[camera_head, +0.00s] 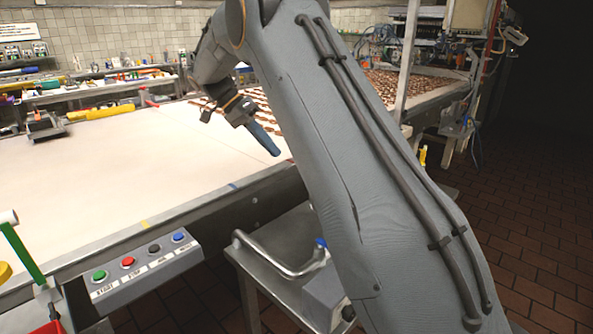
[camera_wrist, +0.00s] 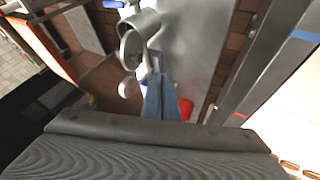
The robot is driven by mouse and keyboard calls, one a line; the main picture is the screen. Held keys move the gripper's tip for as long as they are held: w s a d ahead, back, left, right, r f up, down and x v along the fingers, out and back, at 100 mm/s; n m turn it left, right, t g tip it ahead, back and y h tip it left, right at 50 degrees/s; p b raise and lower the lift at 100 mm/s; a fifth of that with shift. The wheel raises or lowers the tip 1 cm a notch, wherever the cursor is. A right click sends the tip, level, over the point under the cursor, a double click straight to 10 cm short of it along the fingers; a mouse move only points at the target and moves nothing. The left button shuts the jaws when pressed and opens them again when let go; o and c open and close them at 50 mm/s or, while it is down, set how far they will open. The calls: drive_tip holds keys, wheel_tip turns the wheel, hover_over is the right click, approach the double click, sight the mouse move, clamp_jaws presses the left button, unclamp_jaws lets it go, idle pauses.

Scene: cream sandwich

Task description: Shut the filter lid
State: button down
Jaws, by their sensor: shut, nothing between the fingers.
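My gripper (camera_head: 265,140) is shut and empty, with its blue fingers pointing down above the right edge of the conveyor belt in the head view. The closed fingers also show in the wrist view (camera_wrist: 160,98). In the wrist view a grey metal cylinder (camera_wrist: 146,27) with a round end (camera_wrist: 131,50) lies beyond the fingertips, over a grey steel surface. A smaller pale round part (camera_wrist: 127,87) is just left of the fingers. I cannot tell for certain which part is the filter lid or how far it stands open. My arm hides part of the equipment in the head view.
A bent steel pipe (camera_head: 280,262) sits on a metal stand below the belt edge. A button box (camera_head: 145,265) juts out at the front. The pale belt (camera_head: 130,165) is mostly clear, with brown pieces further back. A red part (camera_wrist: 186,109) is right of my fingers.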

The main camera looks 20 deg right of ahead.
drive_tip(key=s+d+f+p, duration=0.6)
drive_tip(key=d+f, duration=0.1)
drive_tip(key=shift+s, duration=0.25)
idle(0.3)
drive_tip(key=shift+r, duration=0.1)
